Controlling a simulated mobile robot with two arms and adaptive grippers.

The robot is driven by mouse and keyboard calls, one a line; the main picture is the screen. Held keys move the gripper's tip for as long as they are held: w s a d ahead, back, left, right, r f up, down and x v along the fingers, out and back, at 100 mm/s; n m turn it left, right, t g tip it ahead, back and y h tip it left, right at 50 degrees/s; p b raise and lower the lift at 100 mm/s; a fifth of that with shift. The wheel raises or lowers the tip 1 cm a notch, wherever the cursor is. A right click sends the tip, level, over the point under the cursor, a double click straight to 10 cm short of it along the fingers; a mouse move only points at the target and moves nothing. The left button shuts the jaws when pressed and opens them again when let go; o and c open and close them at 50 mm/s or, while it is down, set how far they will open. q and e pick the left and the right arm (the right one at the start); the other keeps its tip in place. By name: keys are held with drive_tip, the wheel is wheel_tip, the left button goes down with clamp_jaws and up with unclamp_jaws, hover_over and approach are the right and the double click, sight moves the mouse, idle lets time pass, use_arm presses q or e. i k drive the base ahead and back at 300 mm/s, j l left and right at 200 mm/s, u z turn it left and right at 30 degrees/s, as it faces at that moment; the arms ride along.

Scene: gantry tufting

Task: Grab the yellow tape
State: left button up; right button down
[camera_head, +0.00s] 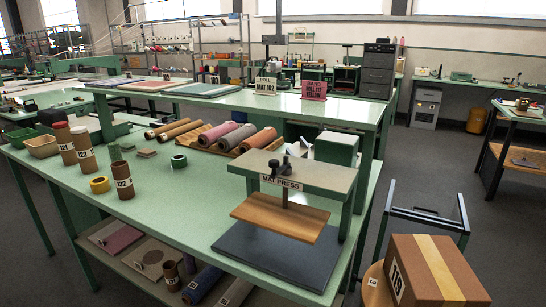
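A small yellow tape roll (99,184) lies flat on the near left part of the green workbench (190,215). It is just left of the brown tube marked 122 (122,180) and near the bench's left front edge. Its top and centre hole are visible and nothing covers it. A green tape roll (179,161) lies farther right on the same bench. Neither of my grippers is in view.
Brown tubes (83,150) stand behind the yellow roll. A mat press (295,185) occupies the bench's right end, and fabric rolls (222,135) lie behind. A numbered box (405,272) with a yellow strip is at lower right.

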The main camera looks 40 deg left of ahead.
sight(100, 185)
drive_tip(key=u, duration=2.55)
drive_tip(key=i+j, duration=0.15)
drive_tip(key=i, duration=0.15)
drive_tip(key=i+j+z, duration=0.1)
drive_tip(key=i+j, duration=0.1)
drive_tip(key=i, duration=0.1)
